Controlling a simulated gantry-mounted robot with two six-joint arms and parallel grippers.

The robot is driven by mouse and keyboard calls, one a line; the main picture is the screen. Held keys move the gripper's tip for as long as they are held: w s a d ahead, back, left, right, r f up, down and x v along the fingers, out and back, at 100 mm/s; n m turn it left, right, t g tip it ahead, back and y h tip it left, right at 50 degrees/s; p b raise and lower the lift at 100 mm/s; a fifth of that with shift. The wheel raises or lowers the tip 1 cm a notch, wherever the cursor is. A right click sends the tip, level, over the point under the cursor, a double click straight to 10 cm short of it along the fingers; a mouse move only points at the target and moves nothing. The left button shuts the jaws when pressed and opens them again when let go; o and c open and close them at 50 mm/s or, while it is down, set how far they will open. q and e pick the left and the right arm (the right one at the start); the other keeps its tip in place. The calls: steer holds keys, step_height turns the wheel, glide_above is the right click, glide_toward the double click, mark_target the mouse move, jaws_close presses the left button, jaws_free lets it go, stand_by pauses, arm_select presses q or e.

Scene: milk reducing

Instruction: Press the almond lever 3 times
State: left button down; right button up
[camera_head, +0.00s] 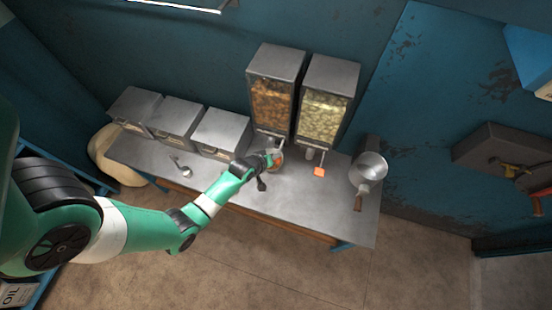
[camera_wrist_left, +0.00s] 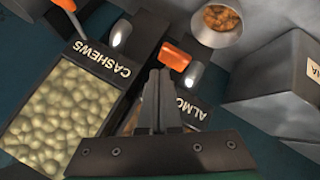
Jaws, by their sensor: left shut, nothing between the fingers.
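The almond dispenser (camera_head: 271,102) stands on the table against the wall, a clear-fronted bin of brown nuts. Its label, reading "ALMO", is partly covered by my gripper in the left wrist view (camera_wrist_left: 196,108). The orange almond lever (camera_wrist_left: 173,57) shows just beyond my fingertips there; I cannot tell whether they touch. My left gripper (camera_wrist_left: 157,75) is shut and empty, pointing at the lever; in the head view it is at the front of the almond dispenser (camera_head: 270,161), hiding much of the lever. A metal bowl (camera_wrist_left: 216,38) with brown nuts in it lies beyond the lever in the wrist view.
The cashews dispenser (camera_head: 322,115) stands close on the right, with its own orange lever (camera_head: 319,172). A metal pot (camera_head: 370,167) with a wooden handle is at the table's right end. Several grey boxes (camera_head: 220,131) line the left; a spoon (camera_head: 183,168) lies before them.

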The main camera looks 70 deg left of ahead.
arm_select(q)
steer(key=shift+f, duration=0.3)
steer(key=shift+f+b, duration=1.25)
steer(key=shift+f, duration=0.05)
stand_by(1.0)
stand_by(0.3)
steer(key=shift+r+p, duration=1.65)
steer(key=shift+r, duration=0.05)
step_height(320, 180, up, 5)
steer(key=p, duration=0.5)
steer(key=shift+r, duration=0.1)
